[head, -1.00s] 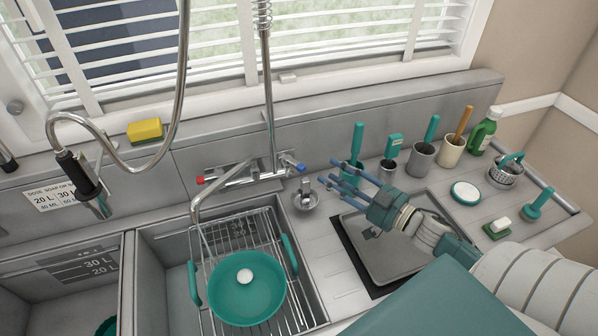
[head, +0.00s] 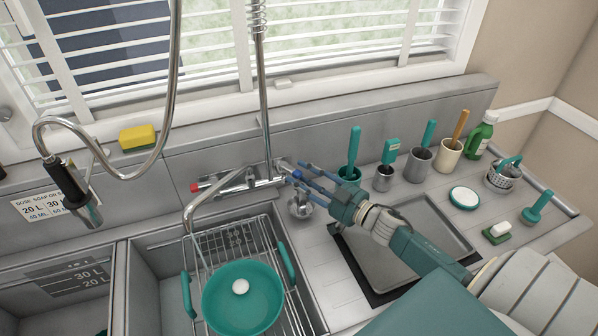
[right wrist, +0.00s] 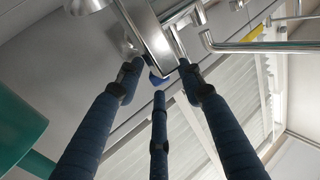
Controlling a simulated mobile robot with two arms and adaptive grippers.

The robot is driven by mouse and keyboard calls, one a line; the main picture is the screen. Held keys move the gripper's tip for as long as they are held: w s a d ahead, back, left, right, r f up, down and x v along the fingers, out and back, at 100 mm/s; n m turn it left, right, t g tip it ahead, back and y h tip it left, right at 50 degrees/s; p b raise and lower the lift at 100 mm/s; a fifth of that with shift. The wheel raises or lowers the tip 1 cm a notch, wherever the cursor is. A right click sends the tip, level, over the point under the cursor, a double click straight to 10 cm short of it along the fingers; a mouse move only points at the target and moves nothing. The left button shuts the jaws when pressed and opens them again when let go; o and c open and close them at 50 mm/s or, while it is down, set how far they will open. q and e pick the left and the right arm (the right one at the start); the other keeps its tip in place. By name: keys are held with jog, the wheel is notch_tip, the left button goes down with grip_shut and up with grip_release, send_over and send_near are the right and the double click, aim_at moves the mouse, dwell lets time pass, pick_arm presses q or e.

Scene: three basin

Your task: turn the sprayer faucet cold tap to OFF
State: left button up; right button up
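The sprayer faucet (head: 240,182) is a chrome mixer on the back wall, with a red-ended tap (head: 195,187) at its left and the blue-ended cold tap (head: 297,174) at its right. My right gripper (head: 305,175) has its slim blue fingers at the cold tap, partly covering it. In the right wrist view the fingers are spread apart, with the blue tap end (right wrist: 158,80) between their tips. I cannot tell whether any finger touches it. A thin pale line, perhaps water, hangs below the spout (head: 188,214). My left gripper is not in view.
A teal pan (head: 243,312) sits in a wire rack in the sink under the spout. A metal strainer (head: 301,204) lies just below my fingers. Holders with brushes, including a grey cup (head: 419,164), stand along the back right. The spray head (head: 75,190) hangs at the left.

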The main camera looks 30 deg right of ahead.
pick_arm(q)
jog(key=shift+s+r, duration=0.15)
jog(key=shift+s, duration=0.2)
pick_arm(e)
jog(key=shift+w+a, duration=0.2)
jog(key=shift+w, duration=0.5)
grip_shut()
jog(key=n+y+b, duration=0.1)
jog(key=b, duration=0.1)
jog(key=d+n+g+y+b, duration=0.1)
jog(key=y+b, duration=0.1)
jog(key=shift+w+d+f, duration=0.15)
jog(key=shift+w, duration=0.15)
jog(key=shift+d+n+g+y+b, duration=0.15)
jog(key=shift+n+g+y+b, duration=0.2)
jog(key=shift+y, duration=0.25)
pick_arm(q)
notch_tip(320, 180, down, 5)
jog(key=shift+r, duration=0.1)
pick_arm(e)
jog(key=shift+r+n, duration=0.25)
jog(key=shift+r, duration=0.15)
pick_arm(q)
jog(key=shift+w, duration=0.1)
